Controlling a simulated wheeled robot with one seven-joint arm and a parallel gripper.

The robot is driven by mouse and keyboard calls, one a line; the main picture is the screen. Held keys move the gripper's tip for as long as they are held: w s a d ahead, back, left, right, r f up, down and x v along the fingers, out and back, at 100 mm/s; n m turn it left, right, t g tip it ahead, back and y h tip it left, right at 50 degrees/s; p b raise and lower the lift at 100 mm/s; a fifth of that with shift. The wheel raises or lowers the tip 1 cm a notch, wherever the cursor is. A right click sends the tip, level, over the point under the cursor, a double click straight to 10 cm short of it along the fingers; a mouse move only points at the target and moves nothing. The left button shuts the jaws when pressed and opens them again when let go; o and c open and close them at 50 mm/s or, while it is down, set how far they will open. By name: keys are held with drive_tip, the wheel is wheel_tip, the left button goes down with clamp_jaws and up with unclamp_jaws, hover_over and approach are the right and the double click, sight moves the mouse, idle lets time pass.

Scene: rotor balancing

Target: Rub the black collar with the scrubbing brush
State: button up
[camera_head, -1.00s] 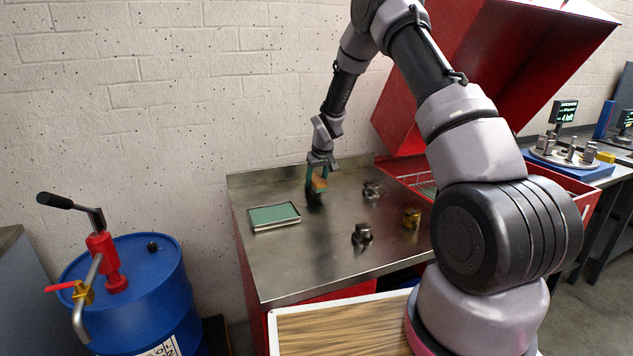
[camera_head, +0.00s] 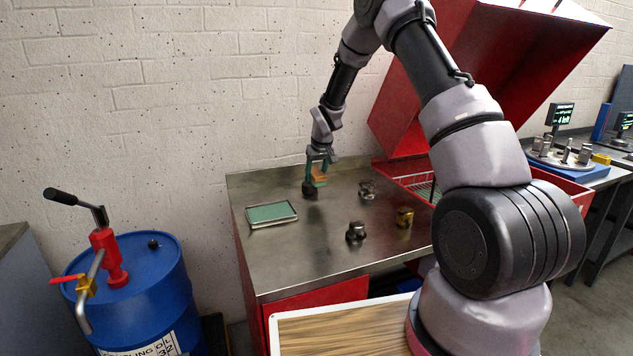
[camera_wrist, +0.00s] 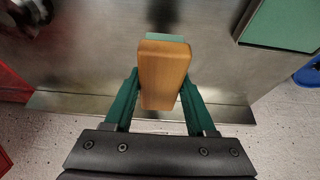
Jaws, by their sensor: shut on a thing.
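My gripper (camera_head: 318,164) has green fingers and is shut on the scrubbing brush (camera_head: 320,180), a wooden block with dark bristles pointing down. I hold it upright near the back of the steel worktop; whether the bristles touch the top is unclear. In the wrist view the wooden block (camera_wrist: 163,75) sits between the fingers. The black collar (camera_head: 356,232) seems to be the dark part toward the front, right of and nearer than the brush, apart from it. A greyer metal part (camera_head: 367,189) lies right of the brush; its shade is hard to tell.
A brass-coloured part (camera_head: 404,217) stands right of the dark collar. A tray with a green pad (camera_head: 271,214) lies left on the worktop (camera_head: 300,260). A red washer with raised lid (camera_head: 440,80) is at right. A blue drum (camera_head: 150,290) stands left, off the worktop.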

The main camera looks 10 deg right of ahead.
drive_tip(key=shift+r, duration=2.4)
